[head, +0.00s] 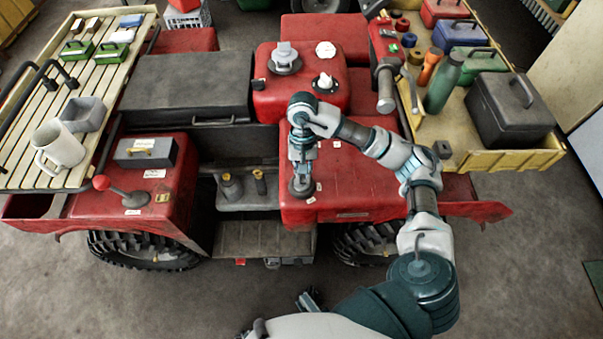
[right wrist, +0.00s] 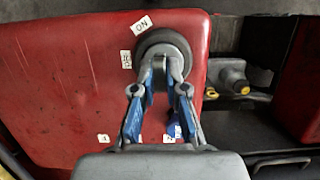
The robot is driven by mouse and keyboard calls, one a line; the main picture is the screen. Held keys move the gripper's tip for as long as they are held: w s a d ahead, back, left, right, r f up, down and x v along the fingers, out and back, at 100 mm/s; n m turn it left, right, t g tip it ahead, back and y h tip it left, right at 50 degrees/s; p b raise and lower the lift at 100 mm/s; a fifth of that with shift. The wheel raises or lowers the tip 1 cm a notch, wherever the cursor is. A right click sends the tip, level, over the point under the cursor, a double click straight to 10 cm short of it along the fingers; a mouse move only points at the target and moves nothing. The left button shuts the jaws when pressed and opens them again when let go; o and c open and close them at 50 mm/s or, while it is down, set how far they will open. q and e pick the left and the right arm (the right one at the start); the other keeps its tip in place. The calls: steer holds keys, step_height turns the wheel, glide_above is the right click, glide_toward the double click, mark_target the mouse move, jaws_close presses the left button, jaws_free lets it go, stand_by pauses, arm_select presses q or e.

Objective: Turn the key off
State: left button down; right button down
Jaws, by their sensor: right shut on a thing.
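The key switch is a round dark collar (right wrist: 163,44) on the red body panel, with an ON label (right wrist: 141,26) and a second small label (right wrist: 126,59) at its left, too small to read surely. In the head view its base (head: 301,188) shows under my right gripper (head: 302,160). In the right wrist view my right gripper (right wrist: 161,72) is shut on the key at the collar. The fingers hide the key, so I cannot tell which label it points to. My left gripper is not in view.
A red lever knob (head: 102,182) stands on the left fender. A black seat or box (head: 185,85) and a red tank (head: 300,95) lie behind. The right rack (head: 470,145) holds a green bottle (head: 444,82) and a dark toolbox (head: 510,105).

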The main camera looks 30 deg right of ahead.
steer(key=shift+s, duration=0.1)
steer(key=c, duration=1.2)
jaws_free()
steer(key=shift+d, duration=0.1)
steer(key=shift+c, duration=0.2)
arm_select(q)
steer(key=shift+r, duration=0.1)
